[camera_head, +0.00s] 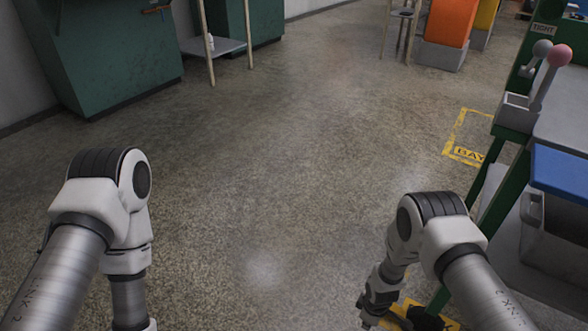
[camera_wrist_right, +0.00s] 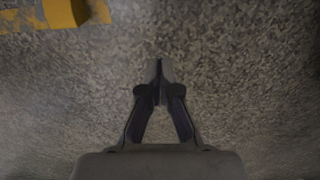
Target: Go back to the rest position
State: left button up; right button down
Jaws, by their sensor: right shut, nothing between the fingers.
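My right gripper (camera_head: 367,322) hangs low at the bottom edge of the head view, right of the middle, below my bent right arm. In the right wrist view my right gripper (camera_wrist_right: 158,72) has its dark fingers drawn together at the tips, with nothing between them. Bare speckled floor (camera_wrist_right: 230,60) lies beneath the fingers. My left arm comes in from the left of the head view and bends downward. Its gripper is hidden below the picture's edge.
A green-framed bench (camera_head: 510,180) with a blue-lidded grey bin (camera_head: 560,235) and pink and grey knobbed levers (camera_head: 555,65) stands close on the right. Yellow floor marking (camera_head: 455,135) lies beside it. Green cabinets (camera_head: 110,60) stand back left. The middle floor (camera_head: 290,140) is clear.

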jog(key=s+d+r+m, duration=0.1)
jog(key=s+r+m, duration=0.2)
jog(key=s+r, duration=0.35)
jog(key=s+d+r+m+g, duration=0.1)
jog(key=s+d+r+m, duration=0.15)
jog(key=s, duration=0.75)
jog(key=s+r+m, duration=0.4)
jog(key=s+r, duration=0.1)
jog(key=s, duration=0.3)
notch_tip(320, 180, up, 37)
jog(key=w+m+p, duration=0.1)
jog(key=m+p, duration=0.1)
jog(key=p, duration=3.5)
jog(key=shift+w+d+t, duration=0.15)
jog(key=shift+t, duration=0.25)
